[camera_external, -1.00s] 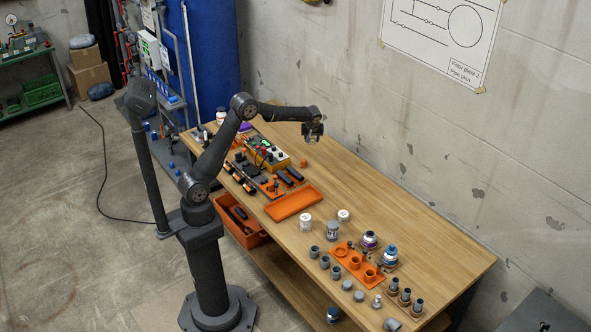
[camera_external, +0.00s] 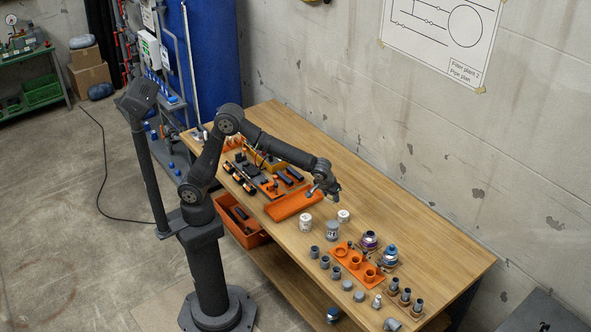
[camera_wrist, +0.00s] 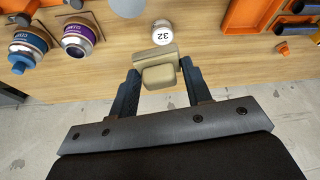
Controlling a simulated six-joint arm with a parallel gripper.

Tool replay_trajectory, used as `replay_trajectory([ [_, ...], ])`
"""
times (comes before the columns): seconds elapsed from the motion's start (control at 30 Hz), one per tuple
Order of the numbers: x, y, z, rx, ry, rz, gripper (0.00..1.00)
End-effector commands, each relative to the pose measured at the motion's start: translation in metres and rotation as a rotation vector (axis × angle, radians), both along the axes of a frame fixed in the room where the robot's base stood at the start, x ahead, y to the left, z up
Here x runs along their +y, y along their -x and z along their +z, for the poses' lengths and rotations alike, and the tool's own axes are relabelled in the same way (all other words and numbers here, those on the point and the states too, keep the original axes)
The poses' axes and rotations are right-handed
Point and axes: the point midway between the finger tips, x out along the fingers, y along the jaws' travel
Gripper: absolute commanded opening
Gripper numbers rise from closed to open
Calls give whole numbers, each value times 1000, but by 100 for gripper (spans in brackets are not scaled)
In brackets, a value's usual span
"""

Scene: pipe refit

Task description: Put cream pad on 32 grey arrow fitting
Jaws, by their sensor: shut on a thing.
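My gripper (camera_wrist: 159,78) is shut on a cream pad (camera_wrist: 158,60), a wide plate with a blocky part between the fingers. In the external view my gripper (camera_external: 334,191) is above the table, near the orange tray's right end; the pad cannot be made out there. A round white-topped piece marked 32 (camera_wrist: 163,36) stands just beyond the pad in the wrist view. It appears to be the small pale cylinder (camera_external: 344,215) in the external view. Its arrow and grey body cannot be made out. The pad appears apart from it.
An orange tray (camera_external: 294,203) lies left of my gripper. A white cylinder (camera_external: 305,221) and a grey cylinder (camera_external: 332,232) stand near the pale one. Purple (camera_external: 369,240) and blue (camera_external: 390,255) bottles stand further right, beside an orange holder (camera_external: 345,263). The wall-side tabletop is clear.

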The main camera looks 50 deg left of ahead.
Motion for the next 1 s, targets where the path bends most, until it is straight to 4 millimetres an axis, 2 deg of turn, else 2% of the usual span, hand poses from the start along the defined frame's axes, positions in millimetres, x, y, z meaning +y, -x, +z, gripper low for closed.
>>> replay_trajectory([
  [0.03,-16,21,2,0,0,-41,23],
  [0.2,-49,76,5,0,1,-141,23],
  [0.33,-63,104,6,0,0,-191,23],
  [0.47,-69,118,7,-1,0,-216,23],
  [0.57,-67,113,2,0,-1,-219,23],
  [1.0,-40,26,-53,1,-1,-217,23],
])
